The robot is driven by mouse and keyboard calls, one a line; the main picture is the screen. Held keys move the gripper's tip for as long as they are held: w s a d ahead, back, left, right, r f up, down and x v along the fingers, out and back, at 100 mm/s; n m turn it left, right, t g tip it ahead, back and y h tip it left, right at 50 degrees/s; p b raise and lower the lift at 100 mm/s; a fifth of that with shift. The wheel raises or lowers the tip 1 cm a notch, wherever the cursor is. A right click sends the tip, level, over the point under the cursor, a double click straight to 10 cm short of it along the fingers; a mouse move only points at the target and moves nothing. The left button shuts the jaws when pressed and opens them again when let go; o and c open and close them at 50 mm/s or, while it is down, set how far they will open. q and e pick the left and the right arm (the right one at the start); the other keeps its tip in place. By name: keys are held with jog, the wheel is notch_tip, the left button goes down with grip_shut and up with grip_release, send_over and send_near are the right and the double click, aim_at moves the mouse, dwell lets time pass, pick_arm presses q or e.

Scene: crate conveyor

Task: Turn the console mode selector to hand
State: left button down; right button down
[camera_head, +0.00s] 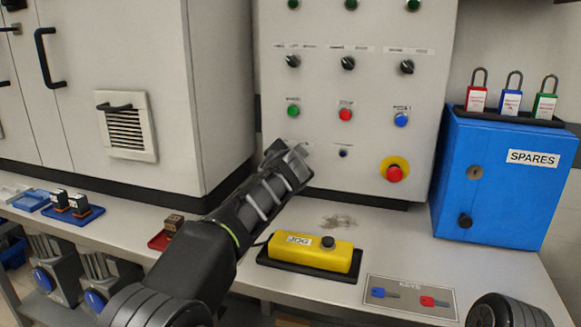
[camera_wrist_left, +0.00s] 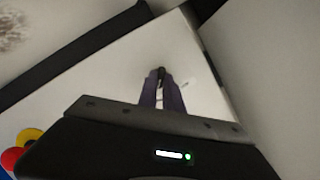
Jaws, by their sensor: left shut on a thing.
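The console panel (camera_head: 325,105) is pale grey and stands upright behind the bench. My left gripper (camera_head: 289,152) reaches its lower left part, below the green button. In the left wrist view the fingers (camera_wrist_left: 161,82) are shut on a small dark knob (camera_wrist_left: 160,71) on the panel. The knob's pointer and most of its label are hidden, so I cannot read its setting or confirm its name. In the head view my arm and gripper cover this knob. My right gripper is out of view; only a dark part of that arm shows at the bottom right.
Black selectors (camera_head: 348,63) line the panel above coloured buttons (camera_head: 345,114). A red emergency stop (camera_head: 394,173) is at its lower right. A yellow JOG box (camera_head: 311,254) and a keys board (camera_head: 408,297) lie in front. The blue SPARES cabinet (camera_head: 502,180) stands right.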

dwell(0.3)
pick_arm(q)
jog(key=c, duration=1.5)
grip_release()
jog(key=shift+s, duration=0.1)
jog(key=b+v, duration=0.2)
jog(key=v, duration=0.5)
jog(key=shift+s+b, duration=0.3)
